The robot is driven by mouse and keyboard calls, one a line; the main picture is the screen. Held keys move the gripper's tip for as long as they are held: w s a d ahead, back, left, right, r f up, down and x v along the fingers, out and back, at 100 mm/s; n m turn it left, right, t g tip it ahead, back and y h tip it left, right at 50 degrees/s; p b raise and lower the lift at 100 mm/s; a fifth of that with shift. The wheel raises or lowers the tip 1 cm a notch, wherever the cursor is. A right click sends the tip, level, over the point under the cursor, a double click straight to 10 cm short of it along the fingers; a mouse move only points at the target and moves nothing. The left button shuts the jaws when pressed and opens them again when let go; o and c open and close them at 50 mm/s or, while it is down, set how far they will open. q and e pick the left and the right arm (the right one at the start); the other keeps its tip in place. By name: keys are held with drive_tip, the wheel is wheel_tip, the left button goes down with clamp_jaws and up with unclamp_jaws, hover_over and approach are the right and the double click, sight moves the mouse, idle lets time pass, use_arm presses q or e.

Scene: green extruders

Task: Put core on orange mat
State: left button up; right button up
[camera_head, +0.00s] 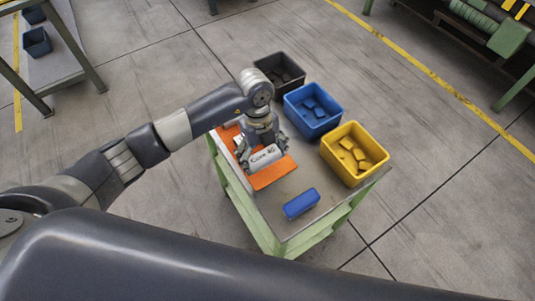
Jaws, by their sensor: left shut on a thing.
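The core (264,158) is a light grey cylinder with dark lettering that reads roughly "Core". It is over the orange mat (273,175), which lies on the top of a green cart. My left gripper (262,147) reaches down from above and is shut on the core. The gripper and core cover the middle of the mat. I cannot tell whether the core touches the mat. My right gripper is not in view.
A blue block (301,203) lies at the cart's near end. A black bin (280,71), a blue bin (313,110) and a yellow bin (355,153) line the cart's right side, with pieces inside. Bare cart top (277,204) shows around the block.

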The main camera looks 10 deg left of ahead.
sight(267, 159)
use_arm(q)
drive_tip(key=shift+w+d+f, duration=0.1)
drive_tip(key=shift+w+d, duration=0.45)
drive_tip(key=shift+w, duration=0.35)
drive_tip(key=shift+f+p, duration=0.35)
drive_tip(key=shift+p, duration=0.15)
wheel_tip(267, 159, down, 2)
drive_tip(key=shift+f+p, duration=0.1)
drive_tip(key=shift+p, duration=0.35)
drive_tip(key=shift+a+f, duration=0.1)
drive_tip(key=shift+f, duration=0.1)
drive_tip(key=shift+f, duration=0.1)
drive_tip(key=shift+f, duration=0.15)
drive_tip(key=o, duration=1.4)
